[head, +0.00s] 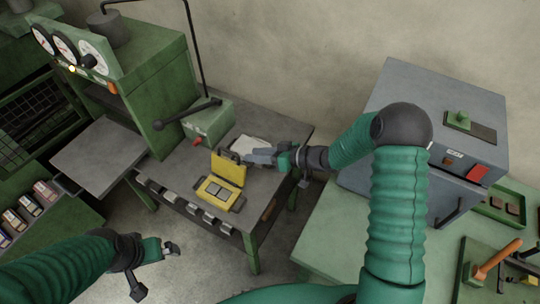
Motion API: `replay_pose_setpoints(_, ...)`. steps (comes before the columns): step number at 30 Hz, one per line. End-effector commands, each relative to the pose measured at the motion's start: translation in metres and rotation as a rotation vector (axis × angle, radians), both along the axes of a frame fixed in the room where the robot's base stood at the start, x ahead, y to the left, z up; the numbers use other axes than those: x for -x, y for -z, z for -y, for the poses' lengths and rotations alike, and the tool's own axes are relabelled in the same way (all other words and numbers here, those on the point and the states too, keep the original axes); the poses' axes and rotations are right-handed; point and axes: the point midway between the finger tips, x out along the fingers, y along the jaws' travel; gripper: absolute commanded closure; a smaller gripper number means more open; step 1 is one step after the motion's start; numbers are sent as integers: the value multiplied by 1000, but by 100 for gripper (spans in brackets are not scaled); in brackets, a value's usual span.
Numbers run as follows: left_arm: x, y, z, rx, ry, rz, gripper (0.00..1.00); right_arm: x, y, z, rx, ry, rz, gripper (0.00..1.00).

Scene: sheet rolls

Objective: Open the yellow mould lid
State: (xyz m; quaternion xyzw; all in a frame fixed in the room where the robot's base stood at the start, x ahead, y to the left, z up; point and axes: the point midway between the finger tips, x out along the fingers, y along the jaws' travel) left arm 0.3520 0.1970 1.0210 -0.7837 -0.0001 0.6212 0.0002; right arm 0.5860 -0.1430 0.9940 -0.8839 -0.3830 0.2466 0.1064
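The yellow mould sits on the grey-topped green bench. Its yellow lid (228,169) stands raised, tilted up at the back of the yellow base (217,191). The open base shows dark square plates inside and dark handles at its sides. My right gripper (252,157) reaches in from the right, its fingers at the upper right edge of the lid. The fingers are too small to tell whether they touch the lid or are closed. My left gripper (158,268) is at the lower left, away from the bench, with its fingers spread and empty.
A green box with a lever (208,122) stands behind the mould, and a pale sheet (250,147) lies beside it. A green machine with gauges (140,75) is at left. A grey cabinet (420,115) stands on the green table (330,225) at right.

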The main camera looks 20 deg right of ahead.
Motion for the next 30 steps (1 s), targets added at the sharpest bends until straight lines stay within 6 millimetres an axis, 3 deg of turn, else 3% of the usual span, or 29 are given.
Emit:
replay_pose_setpoints(6, 0, 3, 0, 0, 0, 0, 0, 26, -15, 34, 1, 1, 1, 67)
replay_pose_setpoints(12, 0, 3, 0, 0, 0, 0, 0, 33, -19, 41, -2, -1, -1, 67)
replay_pose_setpoints(24, 0, 3, 0, 0, 0, 0, 0, 31, -20, 41, 10, 7, 1, 67)
replay_pose_setpoints(30, 0, 3, 0, 0, 0, 0, 0, 9, -28, 60, 267, 218, -5, 67)
